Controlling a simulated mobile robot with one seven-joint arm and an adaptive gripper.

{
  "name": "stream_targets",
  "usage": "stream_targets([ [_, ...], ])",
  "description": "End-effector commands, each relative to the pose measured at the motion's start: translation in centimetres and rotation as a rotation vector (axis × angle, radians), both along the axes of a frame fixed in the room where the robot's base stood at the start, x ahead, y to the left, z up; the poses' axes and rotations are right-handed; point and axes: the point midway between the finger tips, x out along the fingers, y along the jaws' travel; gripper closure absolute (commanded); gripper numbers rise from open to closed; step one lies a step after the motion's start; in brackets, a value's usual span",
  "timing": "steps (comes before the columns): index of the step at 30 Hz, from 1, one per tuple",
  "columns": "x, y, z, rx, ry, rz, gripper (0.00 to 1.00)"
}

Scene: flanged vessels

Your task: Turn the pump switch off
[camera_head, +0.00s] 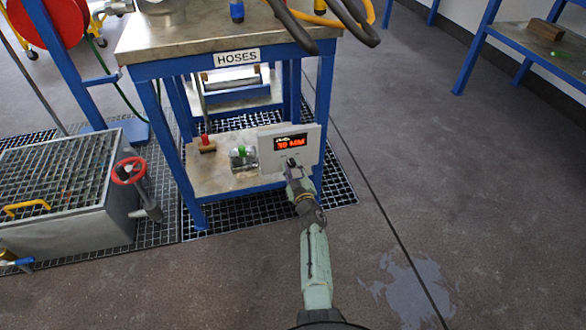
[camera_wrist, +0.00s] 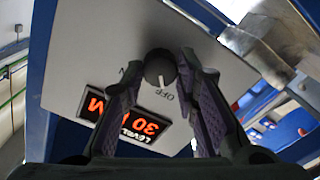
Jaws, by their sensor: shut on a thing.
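The pump switch is a round black knob (camera_wrist: 159,66) on a light grey panel (camera_wrist: 85,50), with OFF lettering beside it and an N of another label at its left. Its white mark points down in the wrist view, toward the OFF lettering. My gripper (camera_wrist: 160,72) has one finger on each side of the knob and is shut on it. In the head view the panel (camera_head: 268,152) faces me at the bench's lower shelf, and my gripper (camera_head: 293,165) reaches it below the red display, hiding most of the knob.
The red display (camera_wrist: 130,122) reads LEVEL and 30. A blue-framed bench (camera_head: 290,52) labelled HOSES stands above the panel, with dark hoses (camera_head: 340,18) hanging over its edge. A grated tank (camera_head: 65,185) with a red handwheel (camera_head: 129,171) is at left.

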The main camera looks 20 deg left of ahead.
Motion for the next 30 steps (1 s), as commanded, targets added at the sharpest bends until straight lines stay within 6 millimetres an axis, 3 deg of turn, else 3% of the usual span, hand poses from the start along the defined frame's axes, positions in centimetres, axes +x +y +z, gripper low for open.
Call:
stream_targets([
  [8, -0.02, -0.03, -0.05, -0.002, 0.000, -0.001, 1.00],
  [9, -0.02, -0.03, -0.05, -0.002, 0.000, -0.001, 0.70],
  [17, 0.00, -0.01, -0.03, -0.001, 0.000, -0.001, 0.52],
  [30, 0.06, -0.10, 0.80, -0.002, -0.002, 0.000, 0.52],
])
